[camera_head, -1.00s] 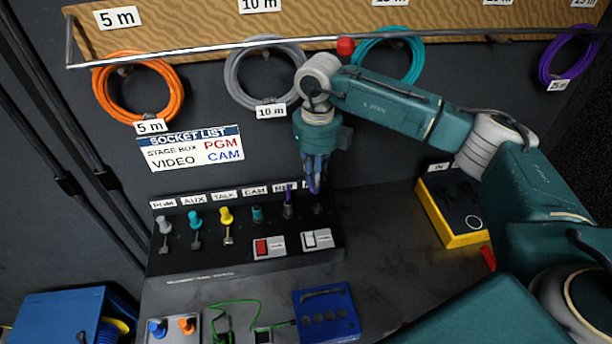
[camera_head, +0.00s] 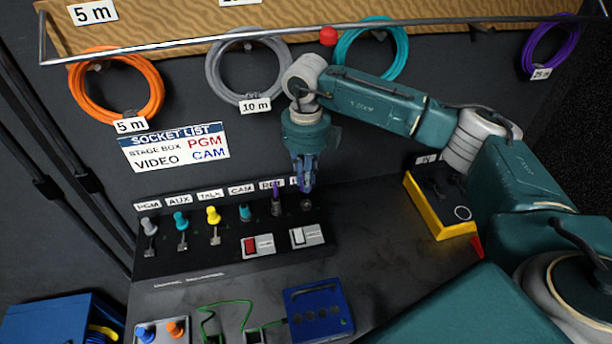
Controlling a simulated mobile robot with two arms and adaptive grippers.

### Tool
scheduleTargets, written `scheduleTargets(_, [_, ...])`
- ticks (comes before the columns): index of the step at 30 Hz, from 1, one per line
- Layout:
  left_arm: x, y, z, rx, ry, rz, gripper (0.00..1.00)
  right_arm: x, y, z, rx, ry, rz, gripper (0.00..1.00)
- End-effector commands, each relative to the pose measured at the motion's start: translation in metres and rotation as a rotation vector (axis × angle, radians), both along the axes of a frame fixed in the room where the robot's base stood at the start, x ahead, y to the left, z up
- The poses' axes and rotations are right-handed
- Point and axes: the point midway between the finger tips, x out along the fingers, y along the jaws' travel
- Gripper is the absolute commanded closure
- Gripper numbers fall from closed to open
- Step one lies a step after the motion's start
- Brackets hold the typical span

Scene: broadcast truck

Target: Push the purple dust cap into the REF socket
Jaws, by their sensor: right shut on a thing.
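My right gripper (camera_head: 304,184) points down over the right end of the dark socket panel (camera_head: 190,262). It is shut on a small purple thing between its fingertips, which I take to be the purple dust cap (camera_head: 306,187); the fingers hide most of it. The REF label (camera_head: 270,184) is just left of the fingertips. Below it, at the REF socket (camera_head: 277,209), a thin purple upright piece (camera_head: 275,192) shows. I cannot tell how it relates to the held thing. The gripper partly covers the last label; a dark socket (camera_head: 307,205) shows below. My left gripper is out of view.
Grey, teal and yellow (camera_head: 213,215) caps stand at the sockets to the left. Red and white switches (camera_head: 307,236) sit in front. A yellow box (camera_head: 440,207) is at right, a blue box (camera_head: 318,312) in front. Cable coils (camera_head: 368,48) hang behind.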

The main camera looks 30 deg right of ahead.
Motion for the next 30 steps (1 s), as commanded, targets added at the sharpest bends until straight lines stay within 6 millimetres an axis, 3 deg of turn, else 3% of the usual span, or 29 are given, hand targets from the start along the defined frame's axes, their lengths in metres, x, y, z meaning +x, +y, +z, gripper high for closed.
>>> scheduleTargets(3, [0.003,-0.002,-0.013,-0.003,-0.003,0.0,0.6,0.0,0.0,-0.017,0.0,0.001,0.0,0.98])
scheduleTargets(10, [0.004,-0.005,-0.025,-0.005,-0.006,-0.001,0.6,0.0,0.0,-0.034,0.001,0.0,0.0,0.98])
scheduleTargets(30, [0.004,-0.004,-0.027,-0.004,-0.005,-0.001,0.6,0.0,0.0,-0.037,0.0,0.0,-0.001,0.98])
